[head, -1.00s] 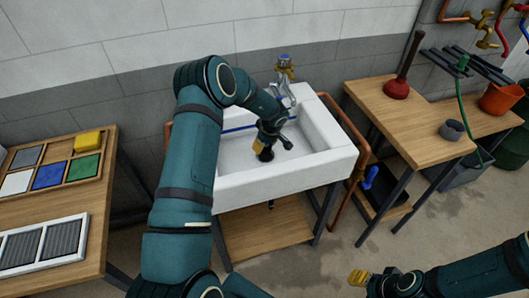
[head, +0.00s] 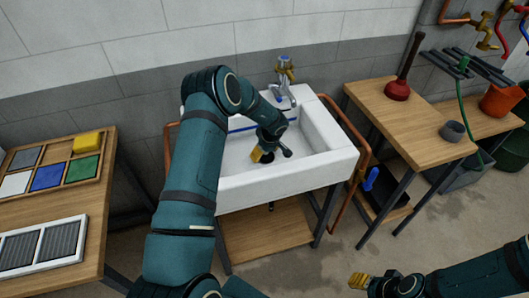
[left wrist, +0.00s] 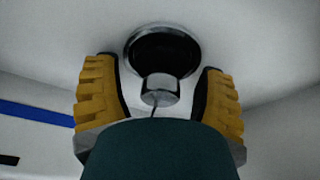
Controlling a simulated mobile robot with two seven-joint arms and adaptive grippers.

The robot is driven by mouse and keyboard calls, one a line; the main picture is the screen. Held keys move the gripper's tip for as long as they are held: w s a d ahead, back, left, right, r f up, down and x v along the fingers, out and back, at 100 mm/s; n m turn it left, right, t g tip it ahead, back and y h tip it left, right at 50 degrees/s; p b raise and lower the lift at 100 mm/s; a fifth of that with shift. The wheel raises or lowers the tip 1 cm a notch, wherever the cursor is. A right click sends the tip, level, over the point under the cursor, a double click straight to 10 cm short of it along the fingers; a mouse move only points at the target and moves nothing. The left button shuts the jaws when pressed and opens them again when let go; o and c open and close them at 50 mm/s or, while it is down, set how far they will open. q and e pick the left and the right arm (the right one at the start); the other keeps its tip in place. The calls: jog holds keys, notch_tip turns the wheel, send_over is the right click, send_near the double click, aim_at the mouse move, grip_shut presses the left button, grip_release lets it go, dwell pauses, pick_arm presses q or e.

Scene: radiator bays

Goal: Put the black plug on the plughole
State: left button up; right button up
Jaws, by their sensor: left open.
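In the left wrist view the black plug (left wrist: 158,48) shows as a dark disc with a metal knob and a thin dark line below it. It lies within the chrome rim of the plughole (left wrist: 196,42); I cannot tell if it is fully flush. My left gripper (left wrist: 159,66) is open, with one yellow finger on each side of the knob and gaps between. In the head view my left gripper (head: 262,157) is low in the white sink (head: 268,187), and hides most of the plug. My right gripper (head: 358,280) is at the bottom edge, away from the sink.
A tap (head: 285,90) stands at the sink's back. Copper pipes (head: 345,205) run beside the sink. A wooden table (head: 410,115) on the right holds a plunger (head: 398,88) and a grey cup (head: 452,131).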

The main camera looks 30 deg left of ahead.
pick_arm(q)
jog(key=p+v, duration=0.3)
jog(key=v, duration=0.9)
jog(key=shift+r, duration=0.15)
